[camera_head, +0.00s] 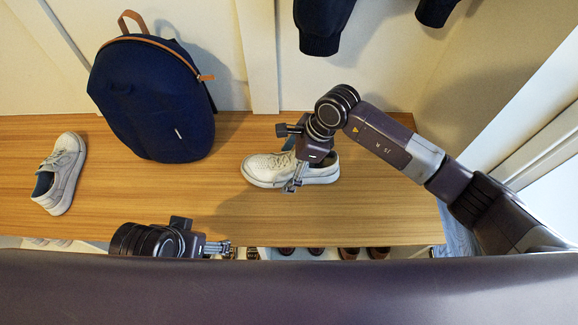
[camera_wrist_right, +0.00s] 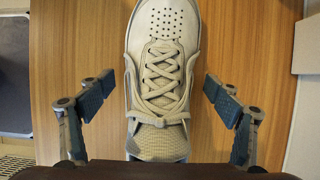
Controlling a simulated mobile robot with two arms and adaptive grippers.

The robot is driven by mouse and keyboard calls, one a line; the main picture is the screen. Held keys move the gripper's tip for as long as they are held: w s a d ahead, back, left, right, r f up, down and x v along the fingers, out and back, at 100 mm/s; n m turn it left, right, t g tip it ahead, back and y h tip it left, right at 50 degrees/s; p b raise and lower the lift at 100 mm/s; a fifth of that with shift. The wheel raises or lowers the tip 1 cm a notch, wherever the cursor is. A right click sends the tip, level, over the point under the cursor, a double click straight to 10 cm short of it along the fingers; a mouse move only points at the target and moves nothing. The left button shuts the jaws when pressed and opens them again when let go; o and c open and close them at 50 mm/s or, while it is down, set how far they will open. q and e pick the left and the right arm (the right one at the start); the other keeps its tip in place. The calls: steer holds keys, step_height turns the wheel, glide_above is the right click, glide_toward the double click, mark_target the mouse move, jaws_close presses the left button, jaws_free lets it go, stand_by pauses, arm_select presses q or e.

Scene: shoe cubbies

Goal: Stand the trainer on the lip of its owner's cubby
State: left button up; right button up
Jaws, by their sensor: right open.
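A pale cream trainer (camera_head: 262,168) lies sole-down on the wooden bench, its toe to the left in the head view. My right gripper (camera_head: 294,185) is over it. In the right wrist view the laced trainer (camera_wrist_right: 162,60) is between the open fingers of the right gripper (camera_wrist_right: 160,98), with a gap on each side. A similar trainer (camera_head: 62,175) lies on the bench at the far left. My left gripper (camera_head: 222,248) is at the bench's front edge, empty as far as I see; its jaw opening is unclear. The cubbies' lips are mostly hidden.
A navy backpack (camera_head: 155,98) stands on the wooden bench (camera_head: 370,215) between the two trainers. Dark clothing (camera_head: 322,25) hangs above. Several shoes show below the front edge, including a brown pair (camera_head: 348,253). The bench front right of my left gripper is clear.

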steer(key=shift+r, duration=0.1)
steer(key=c, duration=1.5)
